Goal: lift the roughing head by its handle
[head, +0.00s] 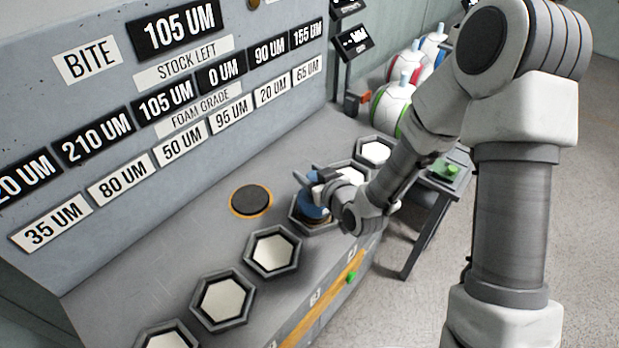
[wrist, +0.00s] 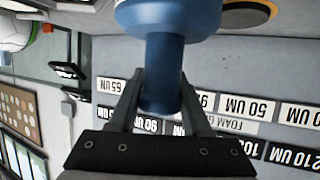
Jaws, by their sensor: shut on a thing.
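The roughing head (head: 313,209) is blue with a brownish lower edge. It is at a hexagonal nest (head: 296,224) near the middle of the grey bench, partly hidden by my arm. I cannot tell whether it touches the nest. My gripper (head: 308,182) is at its top. In the wrist view, the blue handle (wrist: 163,65) stands between the two fingers of my gripper (wrist: 160,92), which are shut on it. The wider blue body of the roughing head (wrist: 168,14) is at the top edge of that view, cut off.
Hexagonal nests with pale discs (head: 272,252) line the bench on both sides of the roughing head. A dark round pad with an orange ring (head: 251,200) lies behind. A sign panel (head: 180,95) rises at the back. A side table (head: 447,172) stands right of the bench.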

